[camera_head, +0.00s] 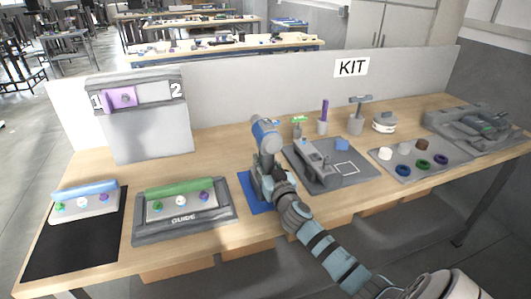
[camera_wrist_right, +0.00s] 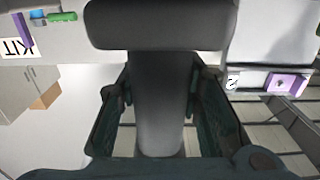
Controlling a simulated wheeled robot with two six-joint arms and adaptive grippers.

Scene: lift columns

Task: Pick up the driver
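The driver (camera_head: 265,137), with a blue-grey body, stands roughly upright near the middle of the table, above a blue mat (camera_head: 253,205). My right gripper (camera_head: 266,182) is at its lower part, and my arm hides some of it. In the right wrist view the driver's grey handle (camera_wrist_right: 159,105) runs between the two fingers of my right gripper (camera_wrist_right: 160,95), with its wide head across the top. The fingers appear to press on both sides of the handle. I cannot tell whether its base touches the mat. My left gripper is not in view.
A guide tray (camera_head: 185,225) with a green bar stands left of the mat. A grey fixture board (camera_head: 365,172) lies close on the right. Cups with tools and a ring tray (camera_head: 455,160) are further right. A white panel marked KIT (camera_head: 300,88) closes the back.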

